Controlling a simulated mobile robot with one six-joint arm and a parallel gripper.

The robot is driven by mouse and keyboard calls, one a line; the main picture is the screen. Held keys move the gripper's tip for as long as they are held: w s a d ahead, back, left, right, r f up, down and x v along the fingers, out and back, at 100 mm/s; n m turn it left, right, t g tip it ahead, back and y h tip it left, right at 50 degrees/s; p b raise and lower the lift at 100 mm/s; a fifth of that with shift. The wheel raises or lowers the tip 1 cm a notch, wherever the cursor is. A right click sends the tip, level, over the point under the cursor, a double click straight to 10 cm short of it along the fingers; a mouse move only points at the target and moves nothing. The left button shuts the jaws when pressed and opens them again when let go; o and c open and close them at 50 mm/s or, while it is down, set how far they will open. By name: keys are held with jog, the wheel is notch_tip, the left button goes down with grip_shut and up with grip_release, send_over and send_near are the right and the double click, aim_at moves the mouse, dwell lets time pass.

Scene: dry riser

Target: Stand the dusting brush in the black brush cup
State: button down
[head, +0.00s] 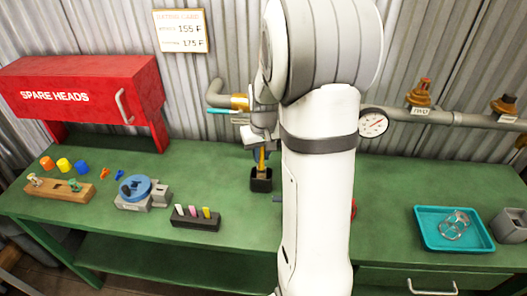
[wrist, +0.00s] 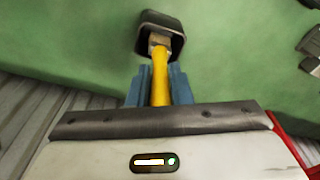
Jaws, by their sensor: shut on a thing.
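The dusting brush (head: 262,158) has a yellow handle and stands roughly upright, partly hidden behind my arm in the head view. My gripper (wrist: 158,72) is shut on the yellow handle (wrist: 160,85), with a blue finger on each side. The black brush cup (head: 261,183) stands on the green bench below my gripper. In the wrist view the brush's pale lower part lies within the opening of the cup (wrist: 181,44). How deep the brush's end sits, and whether it touches the bottom, is hidden.
On the green bench (head: 225,160), left of the cup, are a dark holder (head: 195,222) with several coloured sticks, a blue-topped fixture (head: 135,188) and a wooden block (head: 60,188). A red cabinet (head: 85,90) stands at back left. A teal tray (head: 430,235) is at right.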

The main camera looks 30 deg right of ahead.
jog(key=shift+f, duration=0.6)
jog(key=c, duration=1.2)
grip_release()
jog(key=shift+c, duration=0.2)
notch_tip(320, 180, up, 8)
jog(key=shift+s+b, duration=0.3)
jog(key=shift+s, duration=0.15)
jog(key=shift+a+f, duration=0.1)
